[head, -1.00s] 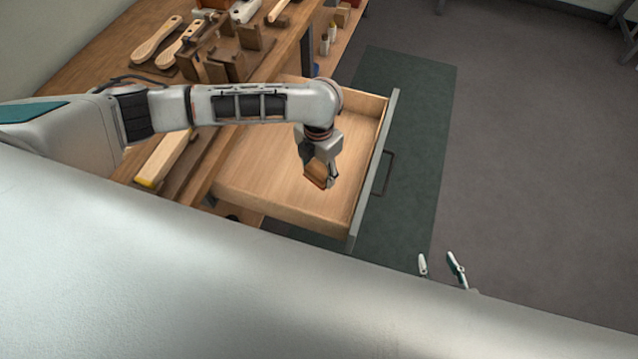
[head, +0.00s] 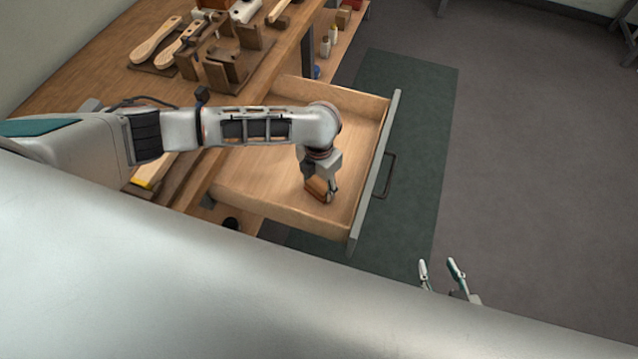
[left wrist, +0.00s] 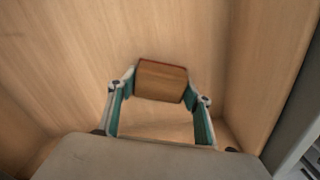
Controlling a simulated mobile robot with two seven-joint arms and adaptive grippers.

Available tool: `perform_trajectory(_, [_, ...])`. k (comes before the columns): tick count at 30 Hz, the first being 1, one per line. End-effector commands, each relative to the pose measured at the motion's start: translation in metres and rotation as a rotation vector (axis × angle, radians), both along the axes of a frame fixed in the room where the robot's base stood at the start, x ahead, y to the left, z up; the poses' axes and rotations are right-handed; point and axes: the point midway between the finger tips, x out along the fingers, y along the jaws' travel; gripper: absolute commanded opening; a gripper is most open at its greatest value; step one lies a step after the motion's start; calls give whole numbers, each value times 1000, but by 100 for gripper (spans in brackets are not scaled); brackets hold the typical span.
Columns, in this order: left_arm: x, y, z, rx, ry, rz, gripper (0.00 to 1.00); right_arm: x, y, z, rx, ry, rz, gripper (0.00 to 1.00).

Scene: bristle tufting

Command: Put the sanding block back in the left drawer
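The sanding block (head: 316,190) is a small brown wooden block. My left gripper (head: 320,194) is shut on it, low inside the open drawer (head: 262,168). In the left wrist view the block (left wrist: 161,81) sits between the two teal-lined fingertips (left wrist: 160,84), with the pale wooden drawer floor (left wrist: 75,55) behind it. I cannot tell whether the block touches the floor. The drawer is pulled well out and otherwise looks empty, though my arm hides part of it. My right gripper (head: 440,268) is open and empty at the bottom of the head view.
The workbench (head: 120,85) holds wooden brush handles (head: 155,40) and a brown wooden fixture (head: 225,65). Small bottles (head: 329,40) stand on a lower shelf. The drawer's grey front (head: 372,175) and side walls surround my left gripper. A green mat (head: 420,130) and open floor lie to the right.

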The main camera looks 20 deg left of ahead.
Motion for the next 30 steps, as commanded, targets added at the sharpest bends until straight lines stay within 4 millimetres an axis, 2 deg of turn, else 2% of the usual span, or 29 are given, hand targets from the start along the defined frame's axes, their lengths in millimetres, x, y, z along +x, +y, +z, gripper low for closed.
perform_trajectory(2, [0,0,0,0,1,0,66,-1,0,-1,0,3,0,40])
perform_trajectory(14, [0,0,4,0,0,-1,66,-1,0,-1,-1,5,0,40])
perform_trajectory(17, [1,1,15,0,-1,-1,66,-1,0,2,0,3,0,40])
perform_trajectory(30, [1,0,101,0,-2,-2,66,4,0,27,1,-11,1,40])
